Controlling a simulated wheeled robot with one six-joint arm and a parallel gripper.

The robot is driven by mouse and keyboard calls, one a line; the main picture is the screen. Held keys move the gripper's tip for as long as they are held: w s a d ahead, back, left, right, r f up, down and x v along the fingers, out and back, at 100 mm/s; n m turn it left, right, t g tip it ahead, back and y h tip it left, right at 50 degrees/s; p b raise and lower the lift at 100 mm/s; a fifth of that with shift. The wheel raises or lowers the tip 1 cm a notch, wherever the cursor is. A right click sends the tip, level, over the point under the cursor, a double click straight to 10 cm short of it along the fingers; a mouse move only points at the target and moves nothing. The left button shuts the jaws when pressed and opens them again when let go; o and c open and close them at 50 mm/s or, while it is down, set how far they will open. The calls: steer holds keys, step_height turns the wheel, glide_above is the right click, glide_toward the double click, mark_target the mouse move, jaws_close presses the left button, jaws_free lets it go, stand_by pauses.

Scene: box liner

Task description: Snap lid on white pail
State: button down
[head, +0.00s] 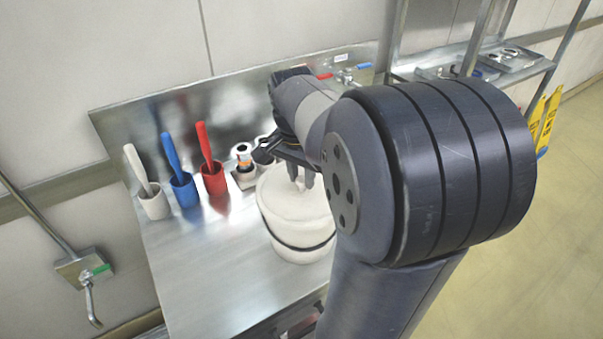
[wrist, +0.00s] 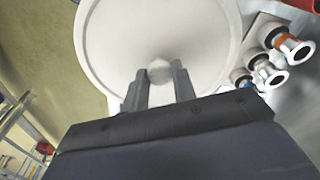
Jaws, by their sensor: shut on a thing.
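The white pail (head: 301,238) stands upright on the steel table, with a dark band around its side. The round white lid (wrist: 112,45) fills the upper middle of the wrist view and shows at the pail's top in the head view (head: 278,192). My gripper (wrist: 160,80) is shut on the lid's central knob (wrist: 159,70), with one finger on each side. In the head view my gripper (head: 301,181) is over the pail's top. The lid lies over the pail's mouth; I cannot tell whether its rim is fully seated. My arm hides the pail's right side.
White (head: 153,203), blue (head: 185,190) and red cups (head: 214,179) with matching handles stand at the table's back left. Small metal-topped fittings (head: 243,163) stand close behind the pail. The table's front left (head: 200,270) is clear. A steel rack (head: 470,62) stands at right.

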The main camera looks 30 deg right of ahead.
stand_by(0.3)
steer(key=c, duration=1.1)
jaws_free()
steer(key=shift+o, duration=0.5)
steer(key=o, duration=0.4)
steer(key=shift+r+p, duration=3.1)
steer(key=shift+r, duration=0.45)
steer(key=shift+c, duration=0.2)
